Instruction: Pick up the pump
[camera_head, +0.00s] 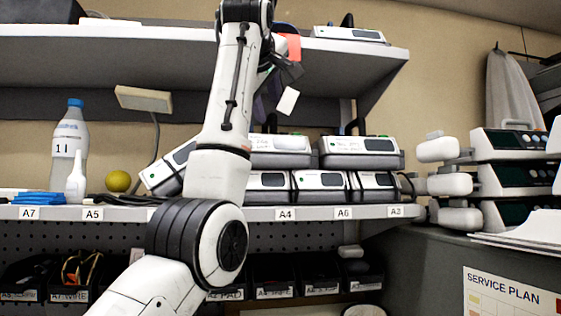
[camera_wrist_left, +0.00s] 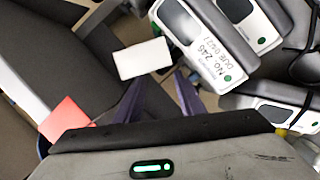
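Several white and grey pumps stand stacked on the middle shelf, with an upper pair, a left pump (camera_head: 280,150) and a right pump (camera_head: 360,151), on a lower row (camera_head: 320,184). Another pump (camera_head: 168,170) leans at the left, partly behind my left arm. One more pump (camera_head: 348,34) lies on the top shelf. My left gripper (camera_wrist_left: 158,98) is raised near the top shelf, mostly hidden by my arm in the head view. In the left wrist view its two dark fingers are apart, with no pump between them; a labelled pump (camera_wrist_left: 205,45) is beyond them. My right gripper is out of view.
A white tag (camera_head: 288,101) and a red tag (camera_head: 291,46) hang near my left gripper. A bottle (camera_head: 69,145) and yellow ball (camera_head: 118,181) stand on the left. The top shelf (camera_head: 375,62) overhangs the pumps. More devices (camera_head: 503,178) are stacked at right.

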